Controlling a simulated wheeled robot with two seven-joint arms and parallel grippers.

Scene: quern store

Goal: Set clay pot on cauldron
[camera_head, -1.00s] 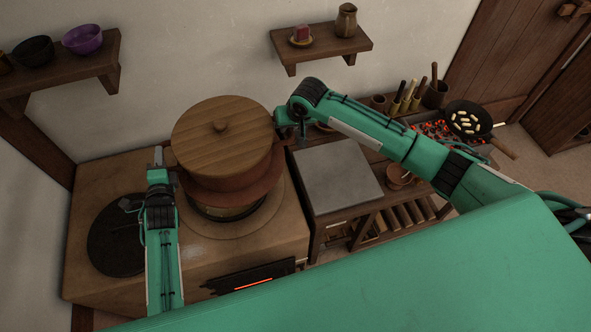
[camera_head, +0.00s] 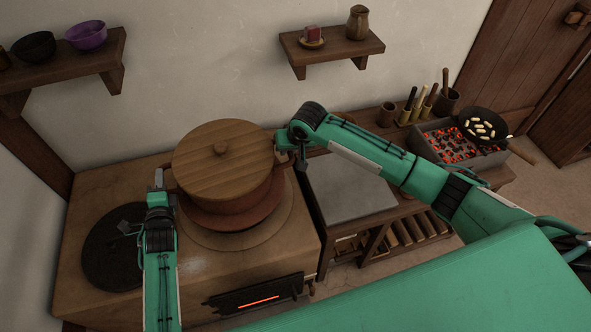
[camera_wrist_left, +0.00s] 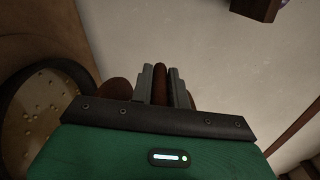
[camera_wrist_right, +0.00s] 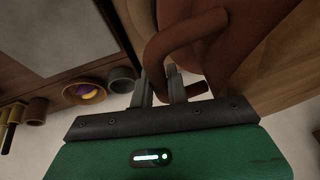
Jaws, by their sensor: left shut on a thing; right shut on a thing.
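The clay pot (camera_head: 240,198) is reddish brown with a round wooden lid (camera_head: 200,165) and a wide flange (camera_head: 235,219) near its base. It looks upright above the stove's right-hand opening. The cauldron beneath is hidden by the flange, and I cannot tell whether they touch. My left gripper (camera_head: 158,178) is shut on the pot's left handle, which also shows in the left wrist view (camera_wrist_left: 160,84). My right gripper (camera_head: 283,158) is shut on the right handle, a curved clay loop (camera_wrist_right: 183,38) in the right wrist view.
A dark round plate (camera_head: 112,255) lies on the stove's left side. A grey-topped table (camera_head: 345,190) stands to the right, with a brazier of coals (camera_head: 450,145) and a frying pan (camera_head: 483,127) beyond. Wall shelves (camera_head: 330,48) hang above.

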